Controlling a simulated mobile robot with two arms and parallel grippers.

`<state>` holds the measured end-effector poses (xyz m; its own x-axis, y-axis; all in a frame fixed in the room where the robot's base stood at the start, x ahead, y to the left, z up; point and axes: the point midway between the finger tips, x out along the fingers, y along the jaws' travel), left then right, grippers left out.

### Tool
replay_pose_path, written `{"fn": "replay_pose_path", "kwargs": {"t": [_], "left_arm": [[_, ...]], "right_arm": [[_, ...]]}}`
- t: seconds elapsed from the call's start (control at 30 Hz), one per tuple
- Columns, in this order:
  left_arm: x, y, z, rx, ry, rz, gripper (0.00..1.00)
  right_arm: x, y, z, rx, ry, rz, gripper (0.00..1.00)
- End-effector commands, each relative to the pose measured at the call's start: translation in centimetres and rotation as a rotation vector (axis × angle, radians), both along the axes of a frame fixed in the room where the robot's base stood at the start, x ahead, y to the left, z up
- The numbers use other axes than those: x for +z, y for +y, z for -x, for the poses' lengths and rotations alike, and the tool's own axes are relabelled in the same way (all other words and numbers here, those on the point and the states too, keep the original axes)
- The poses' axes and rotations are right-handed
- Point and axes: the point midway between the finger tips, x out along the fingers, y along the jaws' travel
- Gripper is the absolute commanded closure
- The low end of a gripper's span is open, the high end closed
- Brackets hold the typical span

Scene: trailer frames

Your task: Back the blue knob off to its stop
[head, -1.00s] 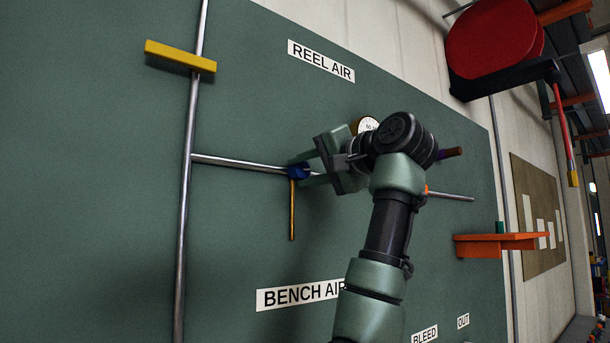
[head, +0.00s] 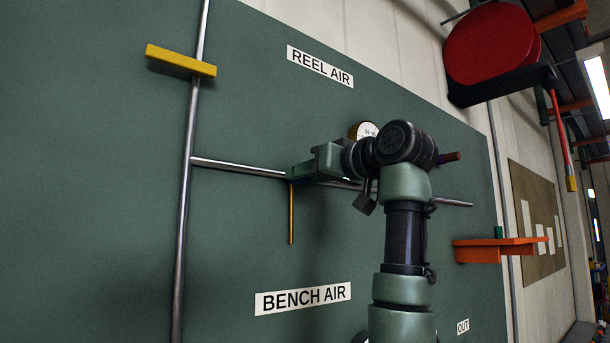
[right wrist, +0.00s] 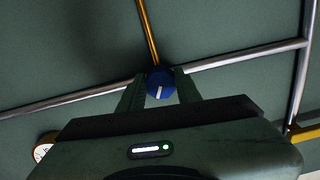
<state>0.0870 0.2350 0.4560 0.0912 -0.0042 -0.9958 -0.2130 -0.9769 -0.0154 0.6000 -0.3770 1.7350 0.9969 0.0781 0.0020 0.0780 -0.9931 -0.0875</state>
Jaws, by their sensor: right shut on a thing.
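The blue knob (right wrist: 160,82) sits on a thin steel pipe, between the two fingers of my right gripper (right wrist: 161,88) in the right wrist view. The gripper is shut on it. A white mark on the knob's face points down in that view, toward the gripper body. In the head view, my right gripper (head: 297,171) reaches in from the right and hides nearly all of the knob. A thin brass tube (head: 291,215) hangs down from the knob's place. My left gripper is not in view.
A green panel (head: 90,180) carries the pipes and the labels REEL AIR (head: 320,66) and BENCH AIR (head: 302,299). A dial gauge (head: 363,130) is just behind my right wrist. A yellow bar (head: 181,61) crosses the upright pipe. An orange shelf (head: 495,249) juts out at right.

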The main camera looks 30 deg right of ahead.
Motion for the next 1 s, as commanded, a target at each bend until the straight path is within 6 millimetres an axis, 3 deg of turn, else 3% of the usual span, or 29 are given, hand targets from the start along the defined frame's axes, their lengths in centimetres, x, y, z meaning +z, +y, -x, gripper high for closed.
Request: {"fn": "replay_pose_path", "kwargs": {"t": [0.5,1.0], "left_arm": [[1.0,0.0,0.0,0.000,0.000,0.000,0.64],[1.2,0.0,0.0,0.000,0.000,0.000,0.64]], "right_arm": [[-0.4,-0.2,-0.2,0.001,-0.017,0.390,1.00],[-0.5,-0.2,-0.2,0.003,-0.025,0.498,1.00]]}}
